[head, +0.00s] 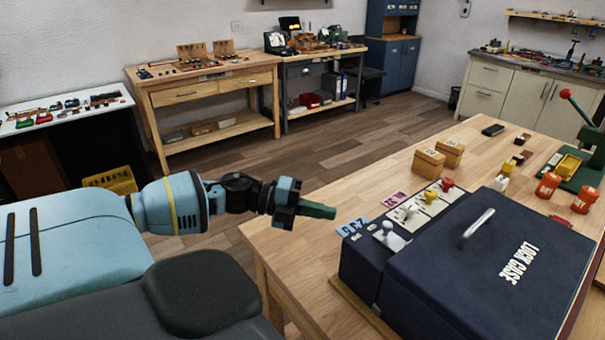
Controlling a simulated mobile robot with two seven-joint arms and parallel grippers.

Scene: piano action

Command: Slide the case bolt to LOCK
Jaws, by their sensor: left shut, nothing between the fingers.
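The dark blue lock case (455,285) sits on the wooden table with its lid down, and white lettering shows on the lid. A silver bar handle (478,228) stands on the lid. A light panel (420,212) along the case's far left side carries a white lever (389,236), a yellow knob (428,196) and a red knob (447,185). I cannot tell which part is the bolt, nor read a LOCK mark. My left gripper (328,211) is shut and empty, above the table's left edge, left of the case and apart from it. My right gripper is out of view.
Two small wooden boxes (428,162) stand behind the panel. Pink (394,199) and blue (352,227) cards lie beside it. Orange containers (547,185) and a green device (585,170) stand at the right. The table's far left corner is clear.

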